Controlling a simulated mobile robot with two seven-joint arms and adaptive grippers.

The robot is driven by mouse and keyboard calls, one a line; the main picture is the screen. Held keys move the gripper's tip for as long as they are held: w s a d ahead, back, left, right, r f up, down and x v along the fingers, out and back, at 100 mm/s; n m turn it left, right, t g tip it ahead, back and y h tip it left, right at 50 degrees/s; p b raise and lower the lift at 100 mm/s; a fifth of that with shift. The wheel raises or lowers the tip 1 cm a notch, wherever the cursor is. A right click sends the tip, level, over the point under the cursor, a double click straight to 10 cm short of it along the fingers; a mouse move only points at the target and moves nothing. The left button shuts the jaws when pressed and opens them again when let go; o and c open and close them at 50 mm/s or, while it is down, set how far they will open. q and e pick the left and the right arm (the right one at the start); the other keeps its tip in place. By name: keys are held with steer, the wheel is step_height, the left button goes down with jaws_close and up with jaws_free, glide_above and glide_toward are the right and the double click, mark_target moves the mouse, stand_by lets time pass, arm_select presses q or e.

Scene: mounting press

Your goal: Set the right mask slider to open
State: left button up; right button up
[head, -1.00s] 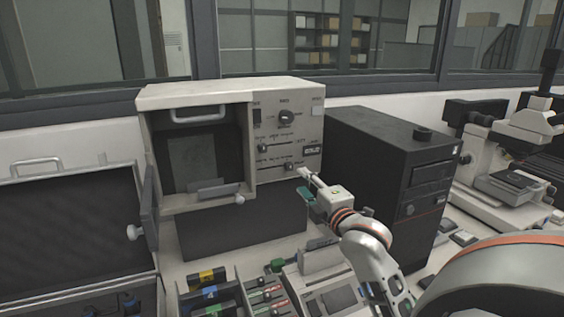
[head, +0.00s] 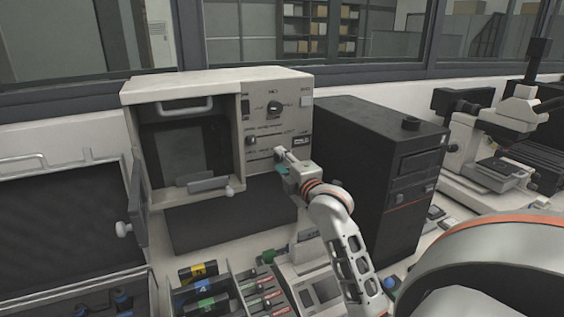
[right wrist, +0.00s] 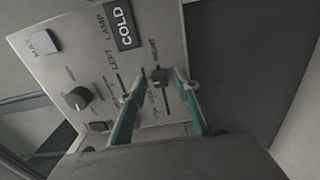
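The press unit (head: 215,86) is a beige box with a control panel on its right side. In the right wrist view the panel appears rotated, with LEFT and RIGHT lettering. The right slider's dark knob (right wrist: 158,75) sits near the RIGHT label, with its slot running below it in that view. My right gripper (head: 280,153) is at the lower panel and covers this knob in the head view. Its two teal-padded fingers (right wrist: 160,85) are apart, one on each side of the knob; contact is unclear. The left slider's knob (head: 250,141) shows above the gripper. My left gripper is out of view.
A dial (head: 274,107) and a rocker switch (head: 245,107) sit higher on the panel. A black computer tower (head: 385,165) stands close to the right of the press. A microscope (head: 495,150) is farther right. An open case (head: 70,215) lies at left.

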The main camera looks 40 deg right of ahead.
mark_target(250, 161)
steer(key=shift+c, duration=0.4)
jaws_close()
steer(key=a, duration=0.2)
steer(key=w+a, duration=0.1)
steer(key=a, duration=0.2)
steer(key=w+a, duration=0.1)
steer(key=a, duration=0.1)
steer(key=shift+w+a, duration=0.2)
steer(key=shift+a, duration=0.3)
jaws_free()
steer(key=shift+o, duration=0.4)
steer(key=shift+w+a, duration=0.1)
steer(key=shift+a, duration=0.05)
